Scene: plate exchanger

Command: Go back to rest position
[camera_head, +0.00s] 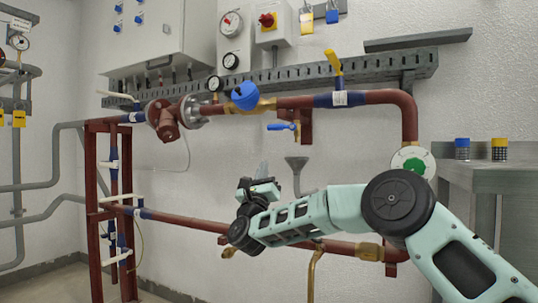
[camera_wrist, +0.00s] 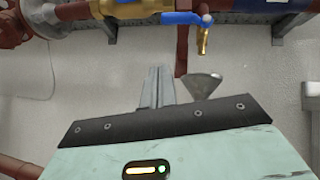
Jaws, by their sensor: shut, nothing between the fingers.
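My gripper (camera_head: 263,171) is in the middle of the head view, in front of the white wall and below the upper red pipe (camera_head: 385,97). Its fingers point up and are shut with nothing between them. In the wrist view the closed fingers (camera_wrist: 157,88) stand side by side in front of the wall, just left of a grey funnel (camera_wrist: 203,84). The fingers appear apart from the pipes and valves.
A blue-handled valve (camera_head: 283,127) hangs above and to the right of my gripper. The lower red pipe (camera_head: 190,222) runs behind my arm. A yellow-handled valve (camera_head: 334,65) stands on the upper pipe. A grey table (camera_head: 505,172) with two small cylinders is at right.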

